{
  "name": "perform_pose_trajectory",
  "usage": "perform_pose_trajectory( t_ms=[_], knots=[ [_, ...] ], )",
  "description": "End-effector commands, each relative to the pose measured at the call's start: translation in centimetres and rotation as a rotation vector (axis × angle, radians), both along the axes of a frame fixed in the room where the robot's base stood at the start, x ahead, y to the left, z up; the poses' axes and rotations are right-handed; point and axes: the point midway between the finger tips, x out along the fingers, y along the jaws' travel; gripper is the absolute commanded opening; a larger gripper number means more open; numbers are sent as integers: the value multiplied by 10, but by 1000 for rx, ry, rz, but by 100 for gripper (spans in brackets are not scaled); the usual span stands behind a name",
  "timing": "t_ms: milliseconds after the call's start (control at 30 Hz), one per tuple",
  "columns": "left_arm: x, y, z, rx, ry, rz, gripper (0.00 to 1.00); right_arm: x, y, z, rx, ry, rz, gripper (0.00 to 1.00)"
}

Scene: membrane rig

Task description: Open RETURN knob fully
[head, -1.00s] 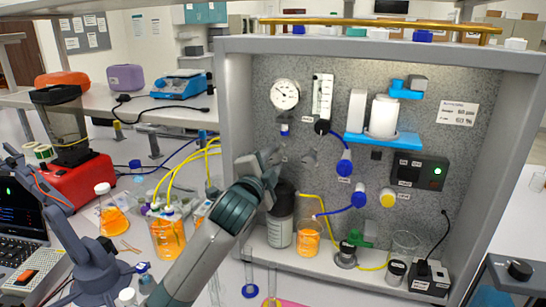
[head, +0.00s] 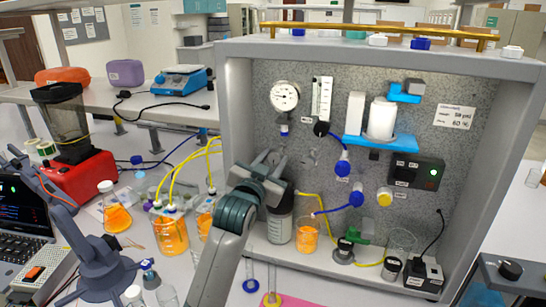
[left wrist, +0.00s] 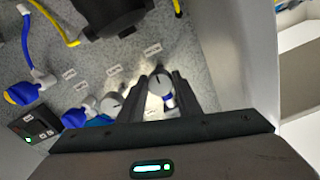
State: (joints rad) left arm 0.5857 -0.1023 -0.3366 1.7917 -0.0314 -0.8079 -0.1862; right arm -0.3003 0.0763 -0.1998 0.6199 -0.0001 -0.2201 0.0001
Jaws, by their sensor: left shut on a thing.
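My left gripper (head: 271,157) reaches up from below to the speckled panel (head: 330,100). In the left wrist view its dark fingers (left wrist: 161,88) stand on both sides of a round pale-grey knob (left wrist: 159,84) with a dark pointer line, and they are shut on it. A similar grey knob (left wrist: 112,105) sits beside it, free of the fingers; it also shows in the head view (head: 308,157), right of the gripper. Small labels stand by the knobs, too blurred to read, so I cannot tell which says RETURN. My right gripper is not in view.
A round gauge (head: 285,96) and a flow tube (head: 322,98) are above the gripper. A dark-capped bottle (head: 280,228) and an orange-filled beaker (head: 307,234) stand close below. Blue fittings (head: 342,168) are to the right. The frame's left post (head: 237,120) is close.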

Motion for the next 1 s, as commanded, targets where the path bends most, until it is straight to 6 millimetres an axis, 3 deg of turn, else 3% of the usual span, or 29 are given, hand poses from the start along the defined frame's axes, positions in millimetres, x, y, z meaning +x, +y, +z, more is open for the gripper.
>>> perform_pose_trajectory(
  t_ms=[300, 800, 833, 900, 1000],
  knots=[
    [0, -1, -3, -138, 51, 0, 8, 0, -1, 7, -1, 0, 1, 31],
    [0, -1, -4, -159, 60, 0, 8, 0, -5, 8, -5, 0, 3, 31],
    [0, -1, -4, -159, 60, 0, 36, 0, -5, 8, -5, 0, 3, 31],
    [0, -1, -4, -159, 59, 0, 50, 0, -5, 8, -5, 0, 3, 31],
    [0, -1, -3, -159, 57, -1, 50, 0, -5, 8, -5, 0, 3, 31]
  ],
)
